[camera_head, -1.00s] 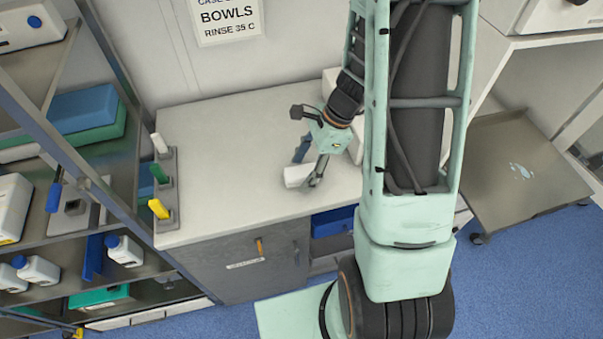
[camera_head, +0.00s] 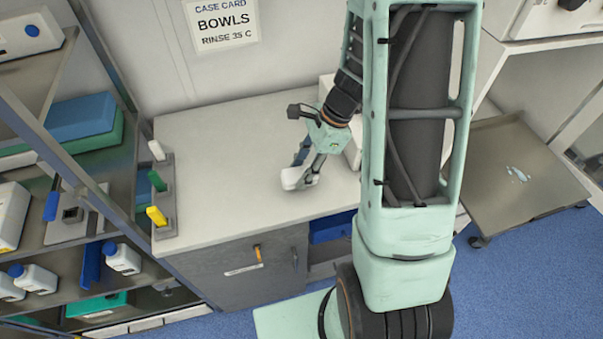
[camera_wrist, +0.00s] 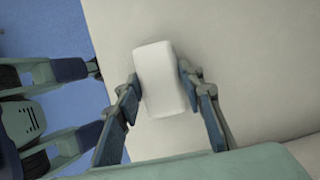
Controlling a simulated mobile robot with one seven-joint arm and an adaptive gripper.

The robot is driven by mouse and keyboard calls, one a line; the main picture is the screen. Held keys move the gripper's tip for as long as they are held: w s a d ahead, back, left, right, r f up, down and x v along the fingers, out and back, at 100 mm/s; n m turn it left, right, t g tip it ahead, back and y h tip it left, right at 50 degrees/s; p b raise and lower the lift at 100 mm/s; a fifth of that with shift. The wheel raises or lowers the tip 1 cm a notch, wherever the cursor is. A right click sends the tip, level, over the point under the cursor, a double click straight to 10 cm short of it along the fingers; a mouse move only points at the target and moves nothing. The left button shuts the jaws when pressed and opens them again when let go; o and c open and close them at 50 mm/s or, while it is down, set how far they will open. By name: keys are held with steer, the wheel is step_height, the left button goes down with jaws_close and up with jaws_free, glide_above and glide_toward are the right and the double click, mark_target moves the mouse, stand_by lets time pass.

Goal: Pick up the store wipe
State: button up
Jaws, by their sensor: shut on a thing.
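The store wipe looks like a small white block (camera_head: 291,179) at the counter's front part, below my gripper (camera_head: 302,174). In the wrist view the white block (camera_wrist: 160,80) stands between the two fingers of my gripper (camera_wrist: 158,88). The fingers press on its left and right sides, so my gripper is shut on it. Whether the block still touches the counter top cannot be told. My arm hides part of the counter's right side.
The light counter top (camera_head: 225,150) is mostly bare. A holder with white, green and yellow handles (camera_head: 157,215) stands at its left edge. A shelf rack with bottles (camera_head: 123,258) is at left. A white box (camera_head: 354,152) stands behind my gripper. A metal cart (camera_head: 500,170) is at right.

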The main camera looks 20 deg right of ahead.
steer(key=s+d+r+b, duration=0.1)
steer(key=s+d+r, duration=0.7)
steer(key=d+r, duration=0.3)
steer(key=shift+s, duration=0.4)
